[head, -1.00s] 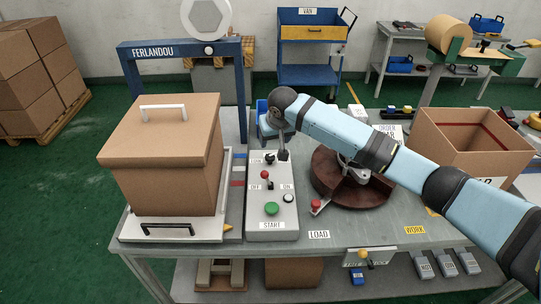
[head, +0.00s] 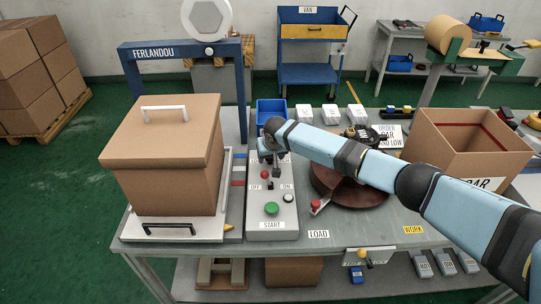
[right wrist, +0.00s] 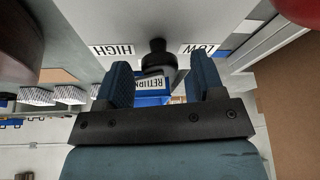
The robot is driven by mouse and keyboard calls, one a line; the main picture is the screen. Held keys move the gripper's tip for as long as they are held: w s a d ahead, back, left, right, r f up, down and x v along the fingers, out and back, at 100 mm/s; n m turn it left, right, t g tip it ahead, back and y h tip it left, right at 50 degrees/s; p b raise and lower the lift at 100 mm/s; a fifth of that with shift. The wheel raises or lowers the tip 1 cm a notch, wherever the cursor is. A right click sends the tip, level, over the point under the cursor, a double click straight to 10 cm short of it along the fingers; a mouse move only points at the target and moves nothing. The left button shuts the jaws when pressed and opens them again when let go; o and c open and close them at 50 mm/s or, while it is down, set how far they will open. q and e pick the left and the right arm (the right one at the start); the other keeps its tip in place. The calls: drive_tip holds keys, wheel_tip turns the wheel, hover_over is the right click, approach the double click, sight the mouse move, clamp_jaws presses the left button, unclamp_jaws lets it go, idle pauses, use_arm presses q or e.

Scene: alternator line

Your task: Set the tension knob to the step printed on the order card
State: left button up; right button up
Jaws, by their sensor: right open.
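In the right wrist view, the dark tension knob (right wrist: 158,60) stands between the HIGH label (right wrist: 113,49) and the LOW label (right wrist: 198,49). My right gripper (right wrist: 162,82) is open, with one finger on each side of the knob; I cannot tell whether they touch it. In the head view my right gripper (head: 268,157) covers the knob.
A closed cardboard box (head: 160,165) stands left of the control box. A round brown turntable (head: 350,195) and an open carton (head: 460,150) are on the right. A blue bin (head: 271,108) is behind the box; the wrist view shows its RETURN label (right wrist: 153,82).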

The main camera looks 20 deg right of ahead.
drive_tip(key=c, duration=0.9)
